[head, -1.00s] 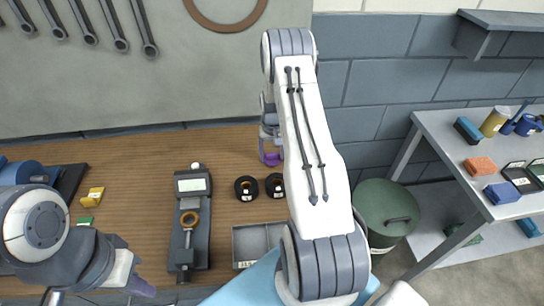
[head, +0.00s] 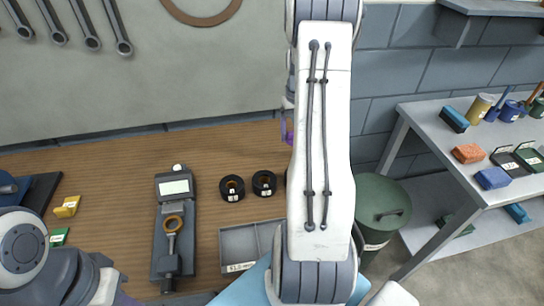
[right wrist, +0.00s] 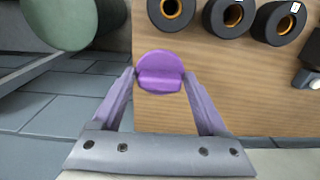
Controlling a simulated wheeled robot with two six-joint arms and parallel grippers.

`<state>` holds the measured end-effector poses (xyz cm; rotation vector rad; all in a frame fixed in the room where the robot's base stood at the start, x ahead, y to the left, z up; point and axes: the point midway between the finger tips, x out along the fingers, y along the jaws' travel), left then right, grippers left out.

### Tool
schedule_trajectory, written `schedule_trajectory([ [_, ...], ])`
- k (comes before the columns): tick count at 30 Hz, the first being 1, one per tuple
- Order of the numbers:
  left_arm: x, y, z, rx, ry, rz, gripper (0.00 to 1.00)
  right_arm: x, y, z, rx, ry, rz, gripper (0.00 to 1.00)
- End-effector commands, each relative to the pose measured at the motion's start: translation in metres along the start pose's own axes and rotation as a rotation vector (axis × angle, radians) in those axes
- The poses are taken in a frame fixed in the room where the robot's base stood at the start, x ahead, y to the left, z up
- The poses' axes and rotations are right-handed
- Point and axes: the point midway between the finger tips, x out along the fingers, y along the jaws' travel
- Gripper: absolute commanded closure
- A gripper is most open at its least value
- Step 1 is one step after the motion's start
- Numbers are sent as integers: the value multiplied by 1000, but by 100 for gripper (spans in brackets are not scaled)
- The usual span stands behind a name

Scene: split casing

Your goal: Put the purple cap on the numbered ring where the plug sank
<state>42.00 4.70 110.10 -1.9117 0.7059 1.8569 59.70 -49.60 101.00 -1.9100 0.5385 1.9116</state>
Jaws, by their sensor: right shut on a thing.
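The purple cap (right wrist: 160,72) is held between the two fingers of my right gripper (right wrist: 158,84) in the right wrist view. A bit of the cap (head: 289,138) shows beside my right arm in the head view. Black rings with orange insides and white tags stand on the bench: one at left (head: 232,188), one beside it (head: 264,183), and a third mostly hidden by my arm; it shows in the right wrist view (right wrist: 170,10). The tag numbers are too small to read, and no sunken plug can be made out. My left gripper is mostly cut off at lower left, its jaws unclear (head: 124,298).
A grey gauge (head: 174,235) with a small display stands left of the rings. A grey tray (head: 240,246) lies in front of them. Yellow (head: 67,207) and green (head: 58,237) blocks lie at left. A green bin (head: 383,205) and a side table (head: 440,165) stand right.

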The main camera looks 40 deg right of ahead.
Motion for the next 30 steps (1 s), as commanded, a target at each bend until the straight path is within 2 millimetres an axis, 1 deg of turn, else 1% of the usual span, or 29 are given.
schedule_trajectory([
  [1,0,0,0,0,0,0,100,-9,2,13,2,2,1,77],
  [3,0,0,0,0,0,0,100,-18,2,34,3,3,2,77],
  [5,0,0,0,0,0,0,100,-25,0,53,2,3,2,77],
  [6,0,0,0,0,0,0,100,-30,-1,67,1,3,3,77],
  [9,0,0,0,0,0,0,100,-37,-3,97,1,3,3,77],
  [12,1,0,0,0,0,0,100,-41,-6,121,-1,2,3,77],
  [15,1,0,0,0,0,0,100,-42,-8,136,-1,2,4,77],
  [17,0,0,0,0,0,0,100,-41,-10,140,-2,1,3,77],
  [20,-2,0,0,0,0,0,100,-34,-20,136,-5,-2,3,77],
  [30,-16,1,-1,0,0,0,100,10,-85,97,-6,-4,3,77],
])
